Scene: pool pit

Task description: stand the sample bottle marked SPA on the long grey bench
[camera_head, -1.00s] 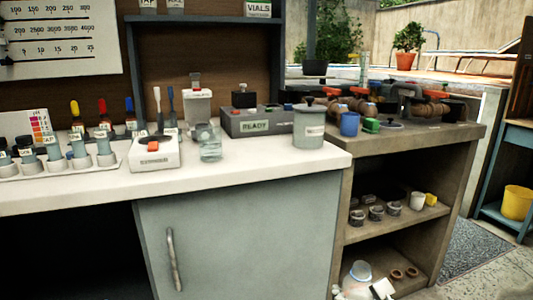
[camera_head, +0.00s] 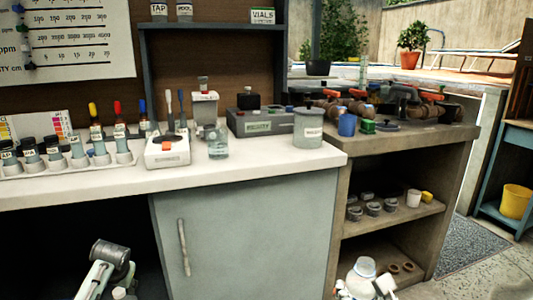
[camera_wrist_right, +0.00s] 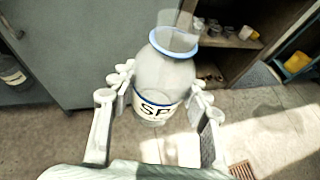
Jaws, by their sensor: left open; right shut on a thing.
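The sample bottle (camera_wrist_right: 165,75) is clear, with a blue rim and a white label on which "SP" can be read; the rest is hidden. My right gripper (camera_wrist_right: 160,105) is shut on it, one finger on each side. In the head view the bottle (camera_head: 363,267) and right gripper (camera_head: 362,288) are at the bottom edge, in front of the shelf unit and below the bench top. The long bench (camera_head: 250,172) has a pale top and grey front. My left gripper (camera_head: 108,262) is at the lower left, open and empty, below the bench top.
On the bench stand a vial rack (camera_head: 70,168), a white holder (camera_head: 167,150), a clear bottle (camera_head: 218,148), a grey box (camera_head: 260,122) and a grey pot (camera_head: 308,130). The bench's front strip is clear. The brown-grey counter (camera_head: 400,140) at right carries pipework.

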